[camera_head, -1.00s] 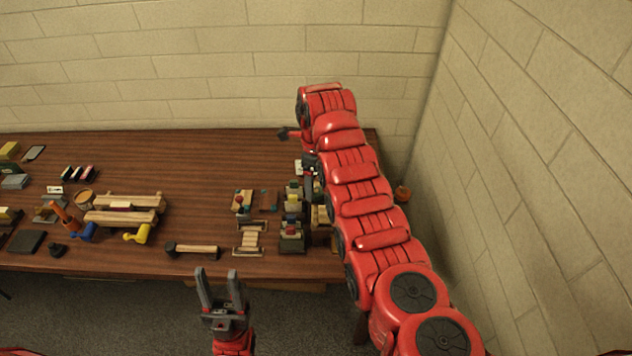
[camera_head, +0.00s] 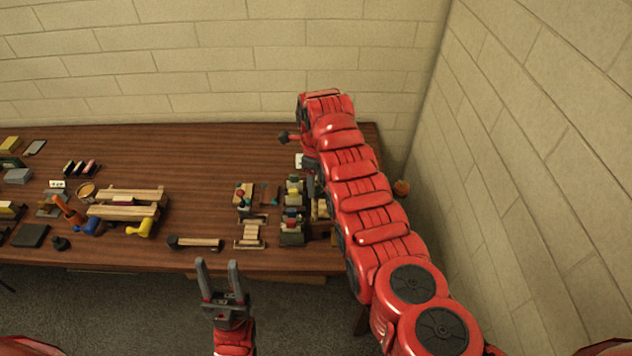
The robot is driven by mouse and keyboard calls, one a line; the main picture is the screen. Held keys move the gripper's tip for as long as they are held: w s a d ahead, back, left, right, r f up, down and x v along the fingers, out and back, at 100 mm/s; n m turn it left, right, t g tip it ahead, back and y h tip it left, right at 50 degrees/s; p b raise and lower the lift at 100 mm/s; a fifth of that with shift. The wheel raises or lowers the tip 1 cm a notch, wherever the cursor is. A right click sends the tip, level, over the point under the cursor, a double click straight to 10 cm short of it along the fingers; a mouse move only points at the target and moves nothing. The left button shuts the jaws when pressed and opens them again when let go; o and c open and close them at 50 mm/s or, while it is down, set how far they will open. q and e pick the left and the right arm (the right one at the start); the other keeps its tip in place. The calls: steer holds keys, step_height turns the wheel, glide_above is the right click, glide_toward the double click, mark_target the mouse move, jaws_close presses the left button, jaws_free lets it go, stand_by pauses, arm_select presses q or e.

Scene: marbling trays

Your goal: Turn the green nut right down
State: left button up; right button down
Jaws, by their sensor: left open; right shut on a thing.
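My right arm reaches in from the lower right, over the right end of the table. My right gripper (camera_head: 308,178) points down beside a narrow dark rack (camera_head: 292,240) with several small coloured parts. It is shut, seemingly on the green nut; the arm and the small scale hide the fingertips and the hold. A small greenish part (camera_head: 293,179) shows at the rack's far end, just left of this gripper; I cannot tell whether it is the nut. My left gripper (camera_head: 219,270) is open and empty, in front of the table's front edge.
Left of the rack are a wooden piece with red and teal parts (camera_head: 243,193), a small slatted wooden frame (camera_head: 250,236) and a mallet (camera_head: 195,243). A wooden stand (camera_head: 128,194) is further left. The table's back middle (camera_head: 210,155) is clear. A wall closes the right side.

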steer(key=shift+f+n+b, duration=0.2)
steer(key=shift+n+b, duration=0.1)
steer(key=shift+b, duration=0.5)
steer(key=n+b, duration=0.7)
steer(key=b, duration=0.5)
steer(key=shift+f, duration=0.1)
steer(key=n+b, duration=0.2)
steer(key=shift+r+n, duration=0.2)
steer(key=shift+n, duration=0.2)
steer(key=n, duration=0.3)
steer(key=shift+r+n, duration=0.1)
steer(key=shift+n, duration=0.2)
steer(key=n, duration=0.6)
steer(key=shift+r, duration=0.1)
steer(key=n+p, duration=0.1)
steer(key=n, duration=0.5)
steer(key=n+p, duration=0.1)
steer(key=n, duration=0.4)
steer(key=shift+w+n, duration=0.1)
steer(key=shift+n, duration=0.3)
